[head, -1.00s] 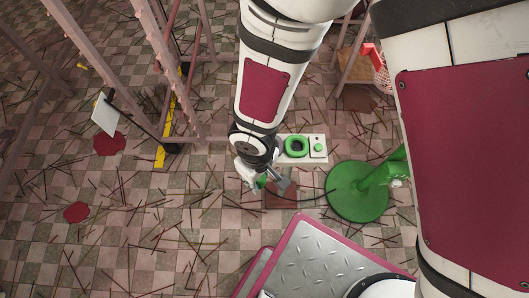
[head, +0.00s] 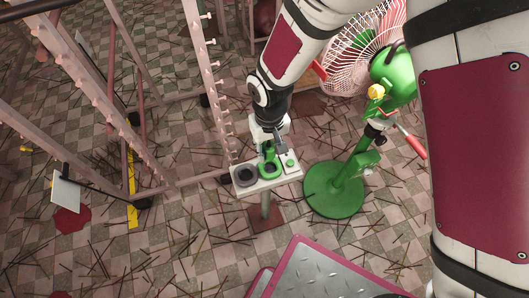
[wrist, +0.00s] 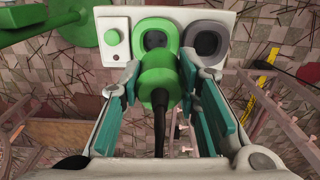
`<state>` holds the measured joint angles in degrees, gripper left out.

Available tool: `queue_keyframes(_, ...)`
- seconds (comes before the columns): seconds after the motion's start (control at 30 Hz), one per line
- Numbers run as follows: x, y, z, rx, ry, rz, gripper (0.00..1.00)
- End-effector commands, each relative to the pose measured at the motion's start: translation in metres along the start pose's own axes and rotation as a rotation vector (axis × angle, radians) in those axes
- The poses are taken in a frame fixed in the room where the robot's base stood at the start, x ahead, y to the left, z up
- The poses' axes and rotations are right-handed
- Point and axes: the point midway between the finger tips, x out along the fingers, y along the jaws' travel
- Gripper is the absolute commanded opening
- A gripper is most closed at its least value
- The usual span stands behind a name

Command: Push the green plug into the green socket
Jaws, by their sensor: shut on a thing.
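The green plug (wrist: 160,78) with a black cable sits between my gripper's teal finger pads in the wrist view, and my gripper (wrist: 160,90) is shut on it. The green socket (wrist: 142,38), a green ring around a dark opening, is just beyond the plug. The plug's far end overlaps the socket's lower rim in the picture, with the opening visible above it. Whether they touch, I cannot tell. In the head view my gripper (head: 270,143) is right behind the green socket (head: 270,172) on the white panel.
The white panel (head: 262,188) stands on a post and also bears a grey socket (head: 247,175) at left and a green button (head: 290,163) at right. A green fan stand (head: 335,192) is close on the right. Pink racks (head: 215,90) stand left. Thin sticks litter the floor.

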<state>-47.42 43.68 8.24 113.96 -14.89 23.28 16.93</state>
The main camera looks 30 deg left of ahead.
Motion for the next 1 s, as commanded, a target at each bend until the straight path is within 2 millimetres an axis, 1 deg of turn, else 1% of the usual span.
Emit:
queue_keyframes(0.13,0.001,0.003,-0.003,0.014,-0.002,-0.003,0.02)
queue_keyframes(0.27,0.007,0.003,-0.003,0.012,-0.001,-0.003,0.02)
queue_keyframes(0.73,0.045,0.003,-0.003,0.012,-0.001,-0.003,0.02)
queue_keyframes(0.83,0.051,0.003,-0.003,0.012,-0.001,-0.003,0.02)
queue_keyframes(1.0,0.054,0.003,-0.003,0.012,-0.001,-0.003,0.02)
